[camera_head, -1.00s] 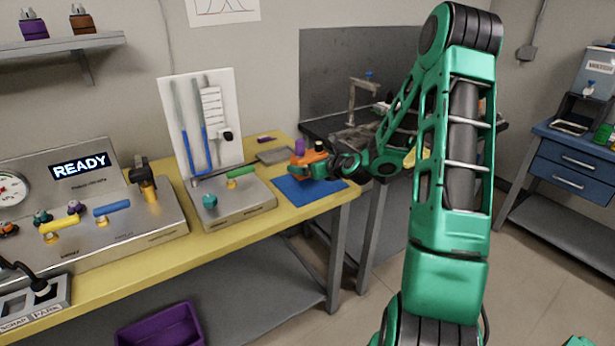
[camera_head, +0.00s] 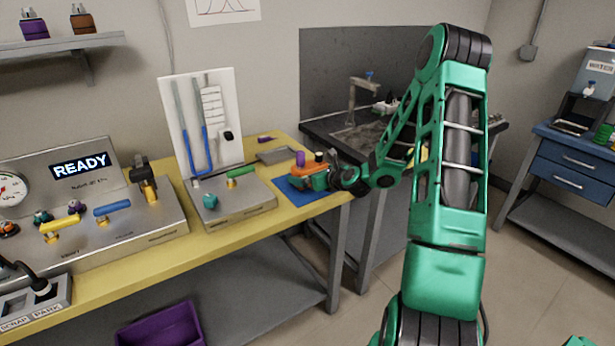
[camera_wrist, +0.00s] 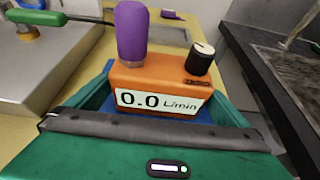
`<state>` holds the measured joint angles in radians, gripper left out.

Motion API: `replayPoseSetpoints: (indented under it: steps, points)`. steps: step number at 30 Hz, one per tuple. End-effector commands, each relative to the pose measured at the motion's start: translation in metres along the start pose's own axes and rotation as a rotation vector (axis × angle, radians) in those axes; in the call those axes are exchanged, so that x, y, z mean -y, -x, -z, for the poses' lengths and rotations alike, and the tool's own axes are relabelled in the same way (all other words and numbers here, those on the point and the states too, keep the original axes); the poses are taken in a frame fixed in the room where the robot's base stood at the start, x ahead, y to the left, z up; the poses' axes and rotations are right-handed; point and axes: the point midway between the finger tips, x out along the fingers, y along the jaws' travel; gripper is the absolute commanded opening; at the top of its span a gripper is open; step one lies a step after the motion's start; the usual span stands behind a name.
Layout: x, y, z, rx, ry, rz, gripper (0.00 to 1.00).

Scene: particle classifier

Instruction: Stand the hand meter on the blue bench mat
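The hand meter (camera_head: 309,168) is an orange box with a purple top piece and a black knob. In the wrist view the hand meter (camera_wrist: 165,78) stands upright, its display reading 0.0 L/min towards the camera. My gripper (camera_head: 313,181) has its green fingers on both sides of the meter, closed on its body; the wrist view shows my gripper (camera_wrist: 162,100) around it. The blue bench mat (camera_head: 326,199) lies directly under the gripper at the right end of the yellow bench. The meter's bottom is hidden, so I cannot tell whether it touches the mat.
A metal unit with a green lever (camera_head: 240,200) stands left of the mat, with a tube panel (camera_head: 203,120) behind it. A grey tray (camera_head: 275,156) lies behind the mat. A dark sink counter (camera_head: 350,140) is to the right. The bench's front edge is close to the mat.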

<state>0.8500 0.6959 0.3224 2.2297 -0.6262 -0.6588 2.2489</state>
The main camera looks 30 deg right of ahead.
Motion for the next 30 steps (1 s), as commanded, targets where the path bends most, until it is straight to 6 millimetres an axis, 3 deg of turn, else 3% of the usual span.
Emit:
replayPoseSetpoints:
  steps: [5, 8, 21, 30]
  points:
    - [0.0, 0.002, -0.002, 0.0, 0.0, 0.001, 1.0]
    - [0.001, 0.013, -0.002, -0.001, -0.001, 0.002, 1.0]
    - [0.002, 0.096, -0.002, -0.001, -0.001, 0.004, 1.0]
    - [-0.002, 0.121, -0.002, -0.008, 0.027, -0.006, 1.0]
